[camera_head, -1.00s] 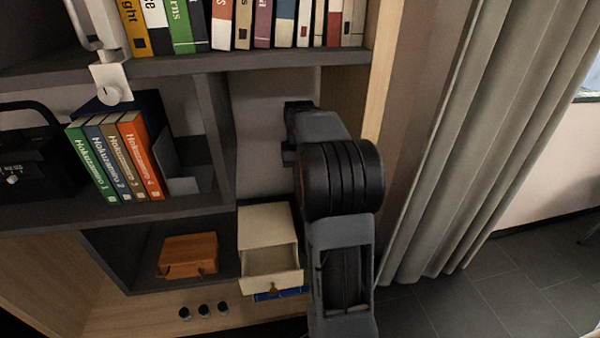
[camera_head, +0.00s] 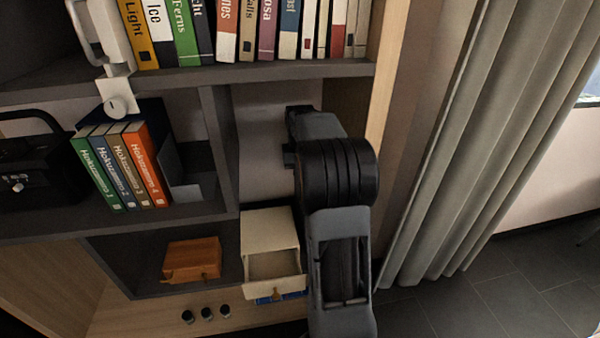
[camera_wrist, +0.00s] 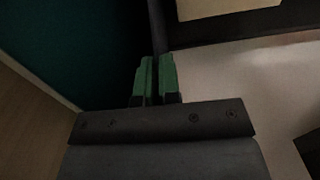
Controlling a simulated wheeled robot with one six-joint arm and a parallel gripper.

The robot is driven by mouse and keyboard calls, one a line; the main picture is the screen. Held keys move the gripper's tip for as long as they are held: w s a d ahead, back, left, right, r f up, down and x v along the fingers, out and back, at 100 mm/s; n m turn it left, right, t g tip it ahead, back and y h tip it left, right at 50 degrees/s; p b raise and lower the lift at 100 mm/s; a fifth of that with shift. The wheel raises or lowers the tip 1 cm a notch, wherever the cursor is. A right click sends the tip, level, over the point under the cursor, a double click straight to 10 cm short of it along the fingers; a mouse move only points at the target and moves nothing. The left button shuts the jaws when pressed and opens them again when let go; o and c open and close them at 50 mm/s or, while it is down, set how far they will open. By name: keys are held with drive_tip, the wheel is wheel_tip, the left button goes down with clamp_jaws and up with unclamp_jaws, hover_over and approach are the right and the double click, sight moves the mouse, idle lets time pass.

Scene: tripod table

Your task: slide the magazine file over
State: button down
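A dark teal panel (camera_wrist: 70,40) fills the upper left of the wrist view, beside a wooden surface. It may be the side of the magazine file, but I cannot tell for sure. The gripper's fingers are hidden in the head view.
Hokuzamiro books (camera_head: 120,165) stand on the middle shelf, left of the divider (camera_head: 220,150). A cream drawer box (camera_head: 270,232) with its drawer open sits below, near my arm. A wooden box (camera_head: 192,260) is left of it. Curtains (camera_head: 450,140) hang at the right.

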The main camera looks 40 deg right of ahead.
drive_tip(key=shift+w+d, duration=0.2)
drive_tip(key=shift+w, duration=0.2)
drive_tip(key=c, duration=1.2)
unclamp_jaws()
drive_tip(key=shift+a, duration=0.1)
drive_tip(key=shift+c, duration=0.2)
